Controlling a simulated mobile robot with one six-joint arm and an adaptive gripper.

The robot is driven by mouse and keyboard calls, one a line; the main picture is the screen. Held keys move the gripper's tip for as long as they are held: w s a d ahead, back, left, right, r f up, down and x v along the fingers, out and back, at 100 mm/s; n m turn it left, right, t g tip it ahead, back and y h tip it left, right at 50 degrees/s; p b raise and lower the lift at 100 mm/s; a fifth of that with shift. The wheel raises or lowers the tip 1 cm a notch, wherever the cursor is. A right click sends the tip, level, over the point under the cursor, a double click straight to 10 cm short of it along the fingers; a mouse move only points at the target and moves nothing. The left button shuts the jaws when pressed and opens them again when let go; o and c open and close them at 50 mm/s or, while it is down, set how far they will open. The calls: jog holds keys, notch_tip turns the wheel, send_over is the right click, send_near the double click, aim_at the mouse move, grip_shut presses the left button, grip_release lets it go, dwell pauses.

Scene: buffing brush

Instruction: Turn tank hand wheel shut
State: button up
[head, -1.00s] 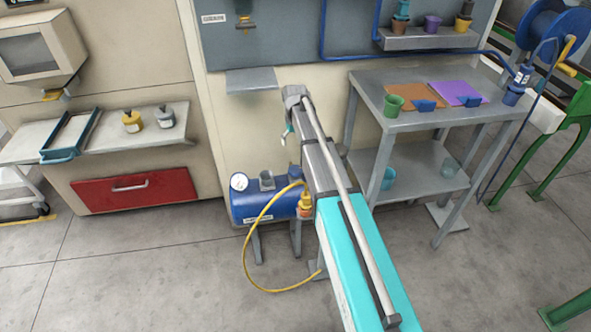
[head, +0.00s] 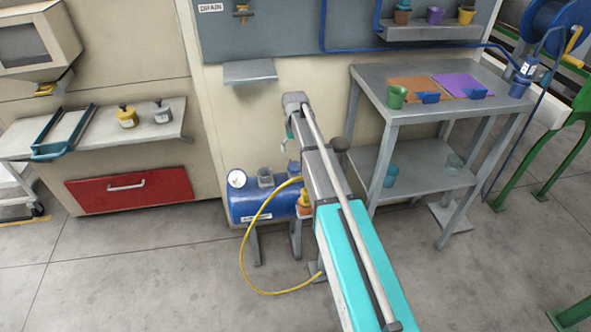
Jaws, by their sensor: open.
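The blue tank (head: 252,205) stands on grey legs low against the wall panel, left of my arm. It has a white round gauge (head: 236,178) and a grey cup-like fitting (head: 265,178) on top. A yellow fitting (head: 304,199) shows at its right end, partly behind my arm. I cannot make out a hand wheel on the tank; my arm hides part of its right side. My arm reaches forward over this spot, and its far end bends down out of sight.
A yellow hose (head: 246,245) loops from the tank to the floor. A grey two-tier bench (head: 420,118) stands to the right, close to my arm. A small grey shelf (head: 250,72) juts out above the tank. A red drawer (head: 132,190) is at left. Floor in front is clear.

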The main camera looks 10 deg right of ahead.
aim_at(295, 166)
jog(key=shift+f+b, duration=3.95)
jog(key=shift+f, duration=0.3)
jog(key=c, duration=0.8)
jog(key=shift+d, duration=0.1)
jog(key=shift+c, duration=0.4)
